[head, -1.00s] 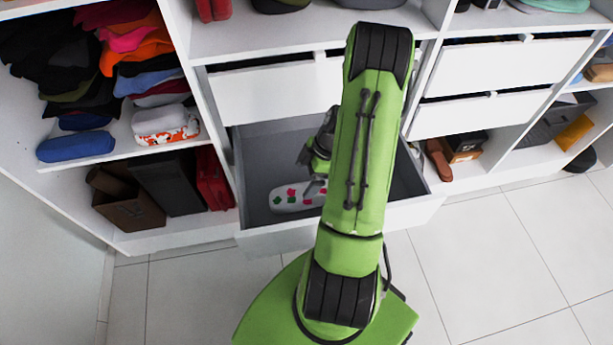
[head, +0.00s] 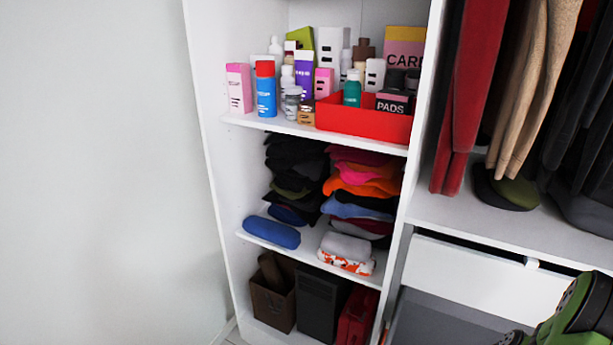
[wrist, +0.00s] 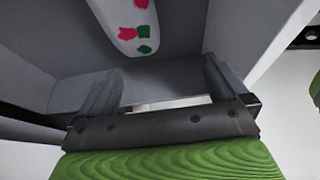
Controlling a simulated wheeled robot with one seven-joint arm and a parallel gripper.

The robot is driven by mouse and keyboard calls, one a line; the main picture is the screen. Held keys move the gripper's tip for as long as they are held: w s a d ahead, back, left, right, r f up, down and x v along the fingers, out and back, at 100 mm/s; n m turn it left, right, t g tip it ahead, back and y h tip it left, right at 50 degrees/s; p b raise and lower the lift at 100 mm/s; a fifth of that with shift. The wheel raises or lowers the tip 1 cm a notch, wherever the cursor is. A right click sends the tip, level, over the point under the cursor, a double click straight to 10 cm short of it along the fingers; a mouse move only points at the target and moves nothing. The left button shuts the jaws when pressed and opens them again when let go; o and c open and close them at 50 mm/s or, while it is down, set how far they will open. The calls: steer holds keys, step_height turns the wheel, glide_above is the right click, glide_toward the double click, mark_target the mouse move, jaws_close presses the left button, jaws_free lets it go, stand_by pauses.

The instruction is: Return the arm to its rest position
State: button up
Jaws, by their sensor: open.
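My gripper (wrist: 162,78) shows in the wrist view with its two dark fingers spread apart and nothing between them. Beyond the fingertips, a white oblong case (wrist: 128,18) with pink and green patches lies on the grey floor of an open drawer (wrist: 190,72), apart from the fingers. In the head view, part of my green and black arm (head: 578,312) shows at the lower right corner. The fingers cannot be made out there. The drawer's grey inside (head: 440,322) shows at the bottom edge of the head view; the case is out of that view.
A white shelf unit holds bottles and boxes, a red tray (head: 362,122), folded clothes (head: 365,178), a blue roll (head: 271,232) and a brown box (head: 273,302). A bare wall (head: 100,170) is at left.

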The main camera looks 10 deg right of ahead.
steer(key=a+r+m+h+p, duration=0.1)
steer(key=a+r, duration=0.3)
steer(key=r, duration=0.3)
steer(key=w+a+r+m+h+p, duration=0.1)
steer(key=a+r+m, duration=0.1)
steer(key=a+r, duration=0.35)
steer(key=a+r+m+h+p, duration=0.1)
steer(key=a+r, duration=0.1)
steer(key=r, duration=0.7)
steer(key=s+a+r+m+t+p, duration=0.3)
steer(key=s+a+r+m, duration=0.4)
steer(key=s+a+r, duration=0.3)
step_height(320, 180, up, 3)
steer(key=shift+s+r+h+p, duration=0.1)
steer(key=shift+s+h+p, duration=0.25)
steer(key=shift+s, duration=0.55)
steer(key=shift+a, duration=0.1)
